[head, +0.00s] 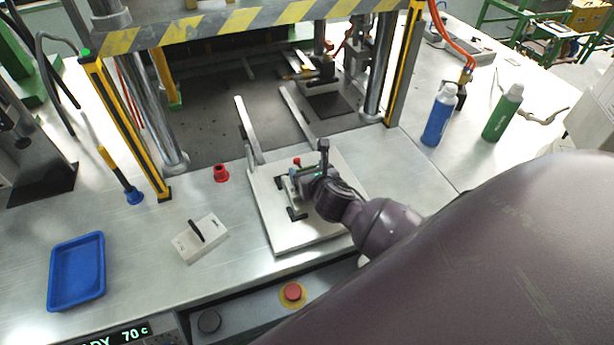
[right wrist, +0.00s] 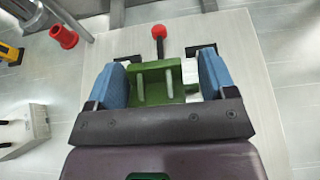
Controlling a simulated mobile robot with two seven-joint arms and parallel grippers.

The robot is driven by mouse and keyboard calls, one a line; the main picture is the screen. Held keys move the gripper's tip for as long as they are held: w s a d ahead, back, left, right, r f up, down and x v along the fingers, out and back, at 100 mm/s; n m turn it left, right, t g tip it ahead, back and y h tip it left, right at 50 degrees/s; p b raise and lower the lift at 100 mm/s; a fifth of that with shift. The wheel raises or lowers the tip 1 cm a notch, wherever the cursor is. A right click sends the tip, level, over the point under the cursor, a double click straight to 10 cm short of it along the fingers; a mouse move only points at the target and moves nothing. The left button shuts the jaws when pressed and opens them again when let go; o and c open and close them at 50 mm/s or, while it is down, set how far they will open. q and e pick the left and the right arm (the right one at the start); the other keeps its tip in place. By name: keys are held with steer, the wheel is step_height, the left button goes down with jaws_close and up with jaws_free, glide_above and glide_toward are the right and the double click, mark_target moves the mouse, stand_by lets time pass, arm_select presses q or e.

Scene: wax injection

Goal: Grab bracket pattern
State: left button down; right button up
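The bracket pattern, a green U-shaped part (right wrist: 150,72) with two pale pins across its opening, sits on a light square plate (head: 268,215). White blocks stand beside it, and a red-knobbed pin (right wrist: 158,34) is just beyond. My right gripper (right wrist: 163,80) is over it, with its two blue fingers spread wide on either side of the green part. It looks open; a firm touch on the part is not visible. In the head view my right gripper (head: 303,187) and arm hide much of the part. My left gripper is not in view.
A press frame with striped beam (head: 240,20) stands behind the plate. A red cup (head: 221,173), a white block with black handle (head: 200,239) and a blue tray (head: 77,271) lie left. Blue (head: 438,118) and green (head: 502,113) bottles stand right. Bare table lies between.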

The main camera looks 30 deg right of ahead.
steer(key=shift+s+f, duration=0.1)
steer(key=shift+f, duration=0.1)
steer(key=c, duration=0.3)
